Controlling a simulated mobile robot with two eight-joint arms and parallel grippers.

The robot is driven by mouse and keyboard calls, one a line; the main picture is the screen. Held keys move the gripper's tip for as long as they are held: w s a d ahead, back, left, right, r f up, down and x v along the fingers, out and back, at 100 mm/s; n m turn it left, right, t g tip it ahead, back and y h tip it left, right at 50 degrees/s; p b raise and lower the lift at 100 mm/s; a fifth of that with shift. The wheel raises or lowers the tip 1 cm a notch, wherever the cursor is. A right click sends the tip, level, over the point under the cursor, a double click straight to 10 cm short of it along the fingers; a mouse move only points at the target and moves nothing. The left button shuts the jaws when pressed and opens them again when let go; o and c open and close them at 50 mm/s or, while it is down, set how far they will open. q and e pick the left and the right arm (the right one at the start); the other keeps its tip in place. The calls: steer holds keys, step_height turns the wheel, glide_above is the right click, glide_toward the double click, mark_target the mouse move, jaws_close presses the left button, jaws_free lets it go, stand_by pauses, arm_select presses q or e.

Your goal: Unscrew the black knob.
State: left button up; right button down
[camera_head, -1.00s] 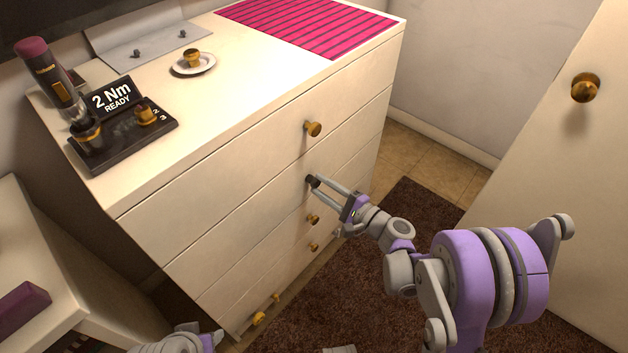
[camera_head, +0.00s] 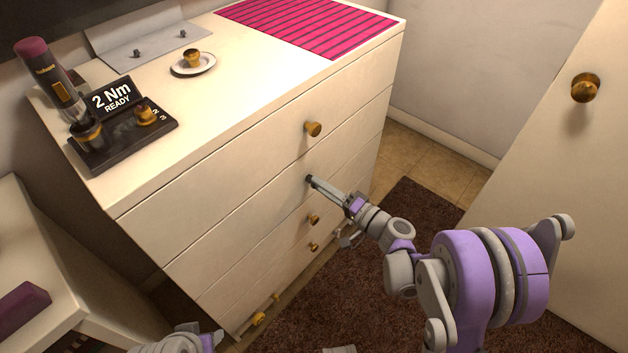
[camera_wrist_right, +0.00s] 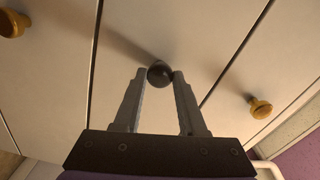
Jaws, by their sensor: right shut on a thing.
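The black knob (camera_head: 308,179) is small, round and dark, on the second drawer front of the white dresser. In the right wrist view the black knob (camera_wrist_right: 160,73) sits between my two grey fingertips. My right gripper (camera_head: 313,182) is shut on it; the gripper also shows in the right wrist view (camera_wrist_right: 160,78). The fingers line up almost one behind the other in the head view. The knob's stem is hidden. Only a part of my left arm shows at the bottom edge, without its fingers.
Brass knobs sit on the drawers above (camera_head: 313,129) and below (camera_head: 313,219). On the dresser top (camera_head: 240,100) are a black tool stand (camera_head: 160,137) with a "2 Nm READY" sign, a screwdriver-like tool (camera_head: 52,80) and a saucer (camera_head: 207,68) holding a brass knob. A door (camera_head: 560,180) stands at right.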

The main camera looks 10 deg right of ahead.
steer(key=shift+n, duration=0.7)
steer(key=n, duration=0.5)
steer(key=n, duration=0.5)
steer(key=c, duration=0.8)
jaws_free()
steer(key=shift+d, duration=0.1)
